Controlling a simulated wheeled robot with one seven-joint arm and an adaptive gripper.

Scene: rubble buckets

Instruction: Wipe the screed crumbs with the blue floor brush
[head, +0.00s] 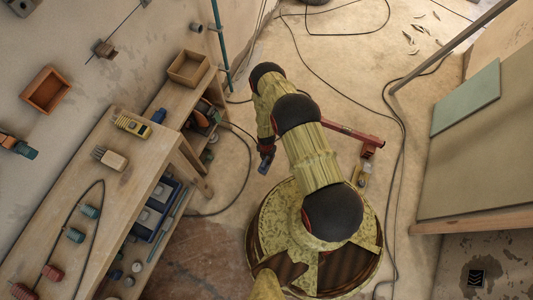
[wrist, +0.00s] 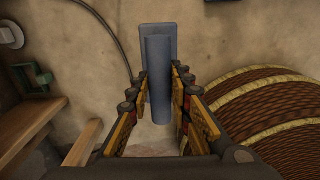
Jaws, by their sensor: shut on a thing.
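The blue floor brush (wrist: 158,95) is held between the two fingers of my gripper (wrist: 160,78) in the wrist view. Its flat blue-grey end sticks out beyond the fingertips, and I cannot make out bristles. In the head view the blue brush (head: 265,164) shows small below my gripper (head: 266,147), left of my arm and above the floor. My gripper is shut on it. Small scattered bits (head: 413,37), which look like the screed crumbs, lie on the floor at the top right of the head view, well apart from the brush.
A wooden bench (head: 85,190) with tools and a shelf runs along the left. A red bar-shaped tool (head: 350,131) is right of my arm. Dark cables (head: 401,150) cross the floor. A leaning board (head: 466,97) stands at right. Open floor (head: 335,60) lies ahead.

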